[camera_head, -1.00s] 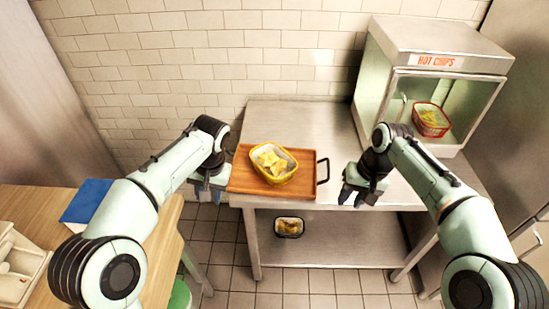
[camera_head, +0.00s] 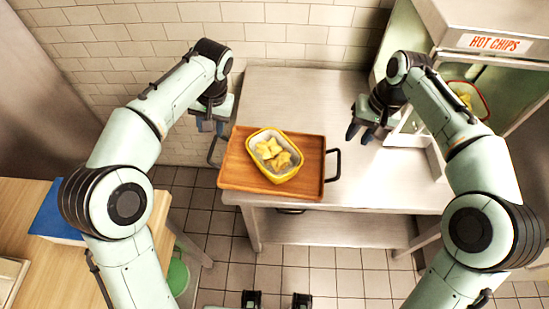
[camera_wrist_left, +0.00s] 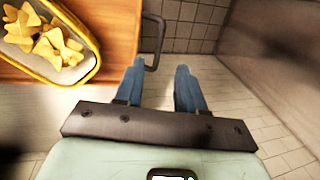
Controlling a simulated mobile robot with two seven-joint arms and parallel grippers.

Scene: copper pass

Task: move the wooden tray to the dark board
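The wooden tray (camera_head: 235,170) lies on the steel table, its left end reaching past the table's left edge. It carries a yellow-rimmed basket (camera_head: 251,152) of chips and has a dark handle at each end, the right one (camera_head: 335,165) in clear view. My left gripper (camera_head: 211,125) is above and just behind the left handle. In the left wrist view its fingers (camera_wrist_left: 158,85) are apart and empty, with the left handle (camera_wrist_left: 153,42) near one fingertip. My right gripper (camera_head: 361,134) is open and empty, right of and behind the right handle. I see no clear dark board.
The HOT CHIPS cabinet (camera_head: 495,42) stands at the right with another basket (camera_head: 470,97) inside. A wooden counter (camera_head: 30,200) with a blue item (camera_head: 55,215) is at the left. The steel table (camera_head: 290,95) is clear behind the tray. A tiled wall closes the back.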

